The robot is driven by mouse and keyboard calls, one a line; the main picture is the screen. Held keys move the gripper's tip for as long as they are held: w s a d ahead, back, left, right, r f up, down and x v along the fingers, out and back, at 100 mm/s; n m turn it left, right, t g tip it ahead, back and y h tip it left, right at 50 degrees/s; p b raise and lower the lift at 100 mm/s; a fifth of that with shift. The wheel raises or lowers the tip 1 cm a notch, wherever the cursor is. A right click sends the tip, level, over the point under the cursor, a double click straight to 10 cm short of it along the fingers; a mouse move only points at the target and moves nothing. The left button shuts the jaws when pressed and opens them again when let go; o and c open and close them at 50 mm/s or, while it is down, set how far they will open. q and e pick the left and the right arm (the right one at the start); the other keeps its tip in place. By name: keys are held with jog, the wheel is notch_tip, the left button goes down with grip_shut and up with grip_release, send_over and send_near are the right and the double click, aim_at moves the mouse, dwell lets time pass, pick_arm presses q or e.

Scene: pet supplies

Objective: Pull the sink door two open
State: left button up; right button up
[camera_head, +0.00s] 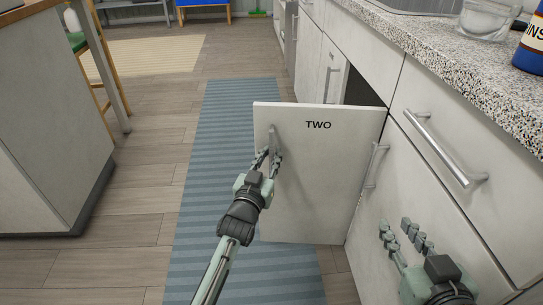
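The sink door two (318,180), a white panel marked TWO, stands swung well out from the cabinet, with a dark gap (361,88) visible behind its top edge. Its grey bar handle (271,132) is near the free left edge. My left gripper (268,157) is at the handle's lower part, its fingers closed around the bar; the exact contact is partly hidden. My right gripper (406,236) is in front of the lower cabinet at the bottom right, fingers apart and empty.
A speckled counter (480,85) with a glass (487,18) and blue container (530,50) runs along the right. A drawer handle (440,150) and another door handle (374,165) stick out. A white island (40,150) stands left. The blue striped rug (225,115) is clear.

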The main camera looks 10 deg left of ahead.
pick_arm(q)
jog(key=shift+s+d, duration=0.1)
jog(key=s, duration=1.1)
jog(key=shift+s+a, duration=0.35)
jog(key=shift+s, duration=0.05)
